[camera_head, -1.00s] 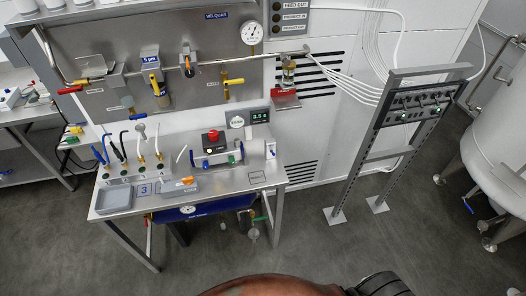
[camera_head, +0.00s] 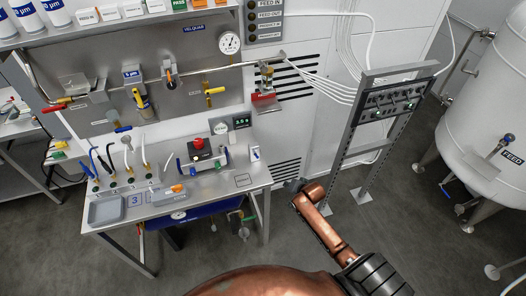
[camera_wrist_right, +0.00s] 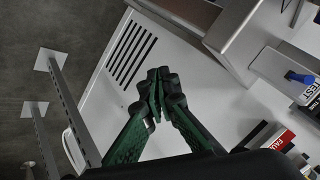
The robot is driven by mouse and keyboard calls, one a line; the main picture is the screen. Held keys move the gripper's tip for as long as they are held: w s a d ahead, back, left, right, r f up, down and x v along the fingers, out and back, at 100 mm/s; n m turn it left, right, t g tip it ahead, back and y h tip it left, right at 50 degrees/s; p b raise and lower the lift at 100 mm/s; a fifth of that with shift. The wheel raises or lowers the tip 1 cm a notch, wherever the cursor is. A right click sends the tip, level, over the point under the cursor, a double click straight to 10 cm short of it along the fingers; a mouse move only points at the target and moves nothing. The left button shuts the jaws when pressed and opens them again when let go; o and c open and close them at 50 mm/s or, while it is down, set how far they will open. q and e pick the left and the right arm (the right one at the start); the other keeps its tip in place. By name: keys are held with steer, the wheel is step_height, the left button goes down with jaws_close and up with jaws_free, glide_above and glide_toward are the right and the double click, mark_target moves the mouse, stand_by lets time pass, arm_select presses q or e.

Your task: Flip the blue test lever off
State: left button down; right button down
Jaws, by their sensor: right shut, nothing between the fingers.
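The blue test lever (camera_wrist_right: 300,77) sits on a pale block lettered TEST, near the right edge of the right wrist view. In the head view its small white block (camera_head: 255,153) stands at the right end of the workbench, with a small blue mark on it. My right gripper (camera_head: 293,186) is partly visible just right of the bench, apart from the block. In the right wrist view its green and black fingers (camera_wrist_right: 157,98) are shut and empty, away from the lever. My left gripper is not in view.
The workbench (camera_head: 215,190) carries a red-button box (camera_head: 198,143), a grey tray (camera_head: 106,211) and several cabled probes. A metal rack with a switch panel (camera_head: 395,98) stands right of it. A white tank (camera_head: 490,110) is at far right.

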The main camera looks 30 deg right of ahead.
mark_target(256, 156)
steer(key=w+a+r+m+t, duration=0.1)
steer(key=w+r, duration=0.2)
steer(key=r, duration=0.7)
steer(key=w+a+r+m+t+y+p, duration=0.1)
steer(key=w+r, duration=0.2)
steer(key=r, duration=0.7)
steer(key=shift+r, duration=0.35)
steer(key=shift+a, duration=0.1)
steer(key=w+a+f, duration=0.1)
steer(key=w+f, duration=0.1)
steer(key=w+a+f+p, duration=0.1)
steer(key=w+f, duration=0.2)
steer(key=w+a+f, duration=0.1)
steer(key=w+f, duration=0.1)
steer(key=w, duration=0.1)
steer(key=shift+a+f, duration=0.3)
steer(key=shift+f, duration=0.1)
